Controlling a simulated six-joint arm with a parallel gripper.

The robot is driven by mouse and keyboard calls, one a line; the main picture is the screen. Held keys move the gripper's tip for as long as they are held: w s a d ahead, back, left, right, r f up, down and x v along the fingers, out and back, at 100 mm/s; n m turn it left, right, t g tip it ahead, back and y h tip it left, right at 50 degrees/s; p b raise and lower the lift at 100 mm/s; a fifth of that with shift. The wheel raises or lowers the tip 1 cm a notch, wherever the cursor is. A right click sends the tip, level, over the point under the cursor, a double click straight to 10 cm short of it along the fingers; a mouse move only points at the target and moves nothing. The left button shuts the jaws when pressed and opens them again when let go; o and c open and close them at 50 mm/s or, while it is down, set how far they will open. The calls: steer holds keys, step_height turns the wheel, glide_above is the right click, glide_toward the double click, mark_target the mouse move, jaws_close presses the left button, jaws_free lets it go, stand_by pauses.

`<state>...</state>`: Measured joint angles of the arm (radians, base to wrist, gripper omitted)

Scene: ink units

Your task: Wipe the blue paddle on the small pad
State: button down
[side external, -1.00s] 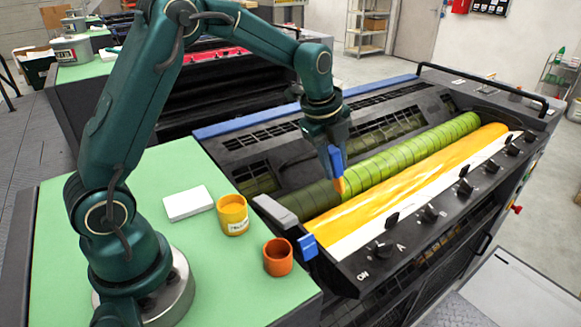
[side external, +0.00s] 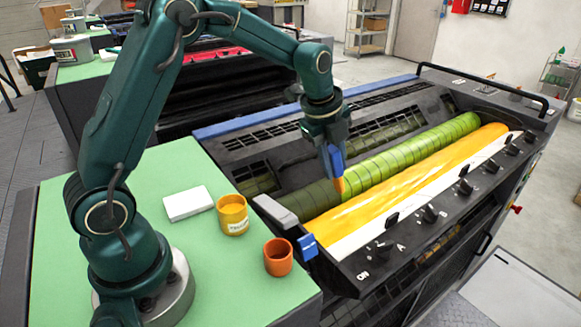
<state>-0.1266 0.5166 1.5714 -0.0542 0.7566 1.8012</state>
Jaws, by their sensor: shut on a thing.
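My gripper (side external: 329,140) is shut on the blue paddle (side external: 335,160) and points it down over the ink unit. The paddle's lower tip is orange-yellow and is at the near-left part of the green roller, beside the yellow ink; I cannot tell whether it touches. The small white pad (side external: 188,203) lies flat on the green table top, left of the yellow tin. Its visible top looks clean white.
A yellow tin (side external: 233,216) and an orange cup (side external: 278,257) stand on the green top (side external: 215,285). The ink unit has a green roller (side external: 410,152), yellow ink (side external: 400,185), a row of black knobs (side external: 430,213) and a blue block (side external: 307,246) at its left end.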

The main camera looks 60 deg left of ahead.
steer(key=s+a+g, duration=0.4)
steer(key=s+a, duration=0.6)
steer(key=a, duration=0.2)
steer(key=s+a+r+g, duration=0.2)
steer(key=s+a, duration=0.1)
steer(key=s, duration=0.5)
steer(key=s+a+r+g, duration=0.2)
steer(key=s+a+g, duration=0.1)
steer(key=s, duration=0.5)
steer(key=shift+w+d+f, duration=0.1)
steer(key=shift+w+f, duration=0.1)
steer(key=shift+f, duration=0.95)
steer(key=shift+w+d+f, duration=0.1)
steer(key=shift+w+f, duration=0.05)
steer(key=shift+f, duration=0.95)
steer(key=shift+f, duration=0.6)
